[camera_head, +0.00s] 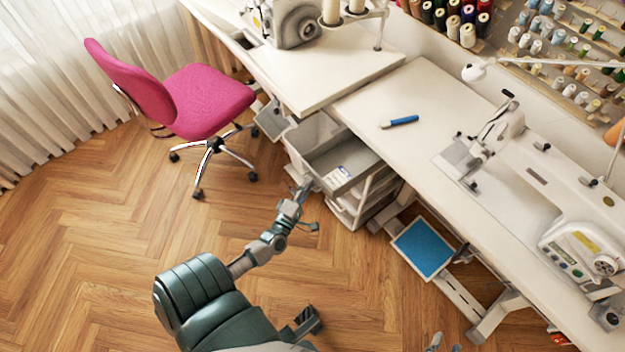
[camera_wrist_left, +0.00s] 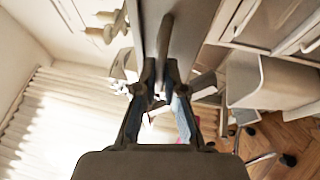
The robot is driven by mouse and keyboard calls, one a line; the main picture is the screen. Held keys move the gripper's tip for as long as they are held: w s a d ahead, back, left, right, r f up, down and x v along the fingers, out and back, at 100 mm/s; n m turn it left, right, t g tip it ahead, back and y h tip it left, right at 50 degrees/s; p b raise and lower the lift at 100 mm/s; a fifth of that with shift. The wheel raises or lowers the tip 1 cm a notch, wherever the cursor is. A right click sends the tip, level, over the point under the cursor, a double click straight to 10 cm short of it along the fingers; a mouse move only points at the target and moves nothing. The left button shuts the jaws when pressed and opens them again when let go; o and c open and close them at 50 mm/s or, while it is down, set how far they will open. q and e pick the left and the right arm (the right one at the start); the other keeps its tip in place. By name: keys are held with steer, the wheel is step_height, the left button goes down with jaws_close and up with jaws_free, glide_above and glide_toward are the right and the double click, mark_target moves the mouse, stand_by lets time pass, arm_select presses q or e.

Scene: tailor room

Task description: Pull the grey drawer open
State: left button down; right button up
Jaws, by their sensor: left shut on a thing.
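The grey drawer (camera_head: 340,166) is pulled out of the white cabinet under the table. Its open top shows a small white and blue item inside. My left gripper (camera_head: 304,187) is at the drawer's front, reaching up from below. In the left wrist view, the fingers of my left gripper (camera_wrist_left: 164,88) are closed on the dark bar-like handle (camera_wrist_left: 165,40), in front of the grey drawer front (camera_wrist_left: 190,35). At the bottom edge of the head view, only two tips of my right gripper (camera_head: 445,345) show, apart from each other and away from the drawer.
A pink chair (camera_head: 200,100) stands left of the cabinet. A blue-topped pedal (camera_head: 424,247) is right of the drawer. The wooden floor (camera_head: 100,240) at left is clear.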

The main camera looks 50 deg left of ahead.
arm_select(q)
steer(key=shift+s+d+f, duration=0.2)
steer(key=shift+d+f, duration=0.05)
steer(key=shift+f, duration=0.15)
steer(key=c, duration=1.3)
jaws_free()
steer(key=shift+o, duration=0.3)
steer(key=shift+w+d+r, duration=0.1)
steer(key=shift+r, duration=0.05)
steer(key=shift+r, duration=0.1)
steer(key=v, duration=1.2)
